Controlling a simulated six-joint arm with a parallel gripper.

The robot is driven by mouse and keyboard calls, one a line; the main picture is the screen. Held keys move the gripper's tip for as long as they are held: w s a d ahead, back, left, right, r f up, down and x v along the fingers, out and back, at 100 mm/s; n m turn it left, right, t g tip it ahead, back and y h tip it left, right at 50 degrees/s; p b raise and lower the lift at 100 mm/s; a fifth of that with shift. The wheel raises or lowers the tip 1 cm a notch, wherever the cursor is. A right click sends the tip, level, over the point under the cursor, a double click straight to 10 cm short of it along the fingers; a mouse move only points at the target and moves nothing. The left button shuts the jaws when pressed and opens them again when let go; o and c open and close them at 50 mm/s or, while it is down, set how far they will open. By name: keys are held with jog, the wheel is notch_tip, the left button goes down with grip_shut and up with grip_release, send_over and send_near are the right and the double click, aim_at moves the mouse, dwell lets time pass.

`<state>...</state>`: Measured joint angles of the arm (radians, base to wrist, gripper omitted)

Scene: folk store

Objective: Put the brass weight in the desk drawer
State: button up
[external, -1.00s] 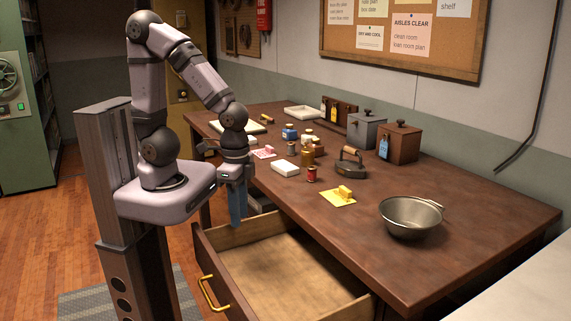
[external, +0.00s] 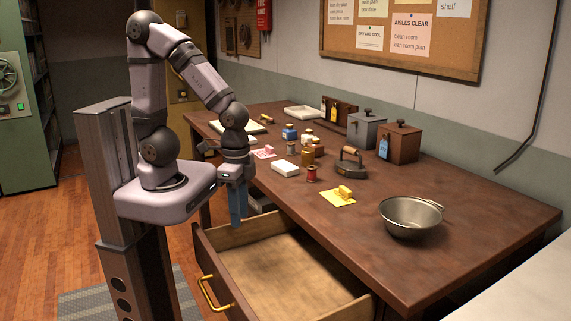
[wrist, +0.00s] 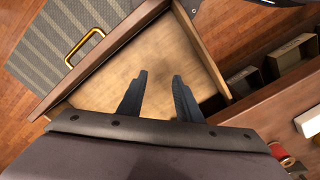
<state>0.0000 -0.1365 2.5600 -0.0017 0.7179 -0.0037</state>
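The desk drawer (external: 280,268) is pulled open at the desk's near side. Its bare wooden floor fills the middle of the wrist view (wrist: 150,55), and no object shows on the part in view. My gripper (external: 238,222) points down over the drawer's far left end. In the wrist view my gripper (wrist: 159,75) has its two fingers apart, with nothing between them. I cannot pick out the brass weight for certain. A small amber-brown item (external: 307,157) stands among the bottles on the desk, but I cannot tell whether it is the weight.
On the desk stand a flat iron (external: 350,164), a metal bowl (external: 410,218), a white box (external: 285,168), a red spool (external: 311,174), a yellow item on a yellow card (external: 338,197) and two lidded boxes (external: 399,145). The desk's front right is bare.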

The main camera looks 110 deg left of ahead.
jog(key=w+a+r+n+y+p, duration=0.15)
jog(key=w+a+r+n, duration=0.25)
jog(key=w+a+n, duration=0.55)
jog(key=w+a+r+n+y+p, duration=0.1)
jog(key=w+a+r+n+p, duration=0.15)
jog(key=w+a, duration=0.75)
jog(key=s+a+n+g+p, duration=0.1)
jog(key=s+a+n, duration=0.3)
jog(key=a, duration=0.7)
jog(key=s+a+r+n+y+p, duration=0.1)
jog(key=s+a+n+p, duration=0.1)
jog(key=a, duration=0.9)
jog(key=s+a+n+g+p, duration=0.1)
jog(key=s+a+n, duration=0.4)
jog(key=a, duration=0.5)
jog(key=shift+s+a+r+n+g+y, duration=0.3)
jog(key=shift+a+r+n, duration=0.1)
jog(key=shift+n, duration=0.2)
jog(key=shift+s+a+n, duration=0.3)
jog(key=shift+s+a, duration=0.05)
jog(key=shift+a, duration=0.1)
jog(key=shift+p+x, duration=1.7)
jog(key=shift+x, duration=2)
jog(key=shift+d, duration=0.1)
grip_shut()
